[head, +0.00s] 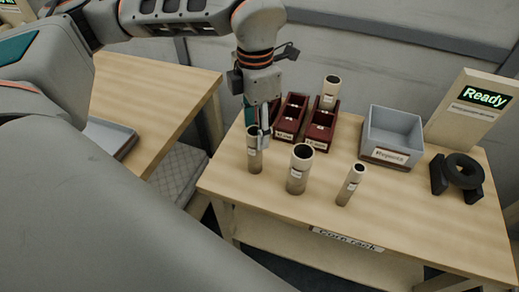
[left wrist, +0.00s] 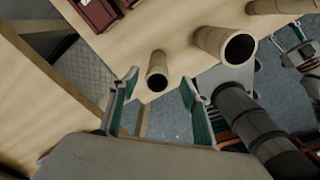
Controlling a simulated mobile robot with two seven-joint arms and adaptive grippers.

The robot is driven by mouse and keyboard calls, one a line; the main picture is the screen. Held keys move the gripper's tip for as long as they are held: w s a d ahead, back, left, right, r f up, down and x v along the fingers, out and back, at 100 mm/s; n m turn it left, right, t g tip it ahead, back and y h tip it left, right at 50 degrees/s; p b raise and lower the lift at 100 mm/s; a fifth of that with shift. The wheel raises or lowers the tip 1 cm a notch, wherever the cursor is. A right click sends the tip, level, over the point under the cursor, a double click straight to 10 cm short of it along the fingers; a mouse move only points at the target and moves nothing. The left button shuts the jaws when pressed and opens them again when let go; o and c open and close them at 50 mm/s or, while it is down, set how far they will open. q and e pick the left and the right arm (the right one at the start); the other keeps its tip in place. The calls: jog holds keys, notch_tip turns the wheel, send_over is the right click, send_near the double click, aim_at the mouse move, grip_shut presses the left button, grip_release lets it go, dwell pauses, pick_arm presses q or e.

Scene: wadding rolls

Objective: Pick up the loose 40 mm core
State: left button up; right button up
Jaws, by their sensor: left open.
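Three upright tan cardboard cores stand loose on the table: a slim one (head: 254,155) at left, a thick one (head: 298,174) in the middle and the thinnest (head: 349,187) at right. Their labels are too small to read, so I cannot tell which is 40 mm. My left gripper (head: 258,129) is open, pointing down at the left core's top. In the left wrist view, that core (left wrist: 157,78) shows between the open fingers (left wrist: 160,93), and the thick core (left wrist: 212,40) stands beside it. Contact with the fingers cannot be told.
Two dark red trays (head: 288,121) stand behind the cores, with another core (head: 330,88) upright at the right one. A grey bin (head: 391,152), a black holder (head: 438,178) and a "Ready" display (head: 470,104) stand at right. The table's front (head: 400,225) is clear.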

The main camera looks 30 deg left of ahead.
aim_at(255, 147)
pick_arm(q)
jog(key=f, duration=0.7)
jog(key=shift+a+f, duration=0.1)
jog(key=shift+a, duration=0.15)
jog(key=c, duration=1.2)
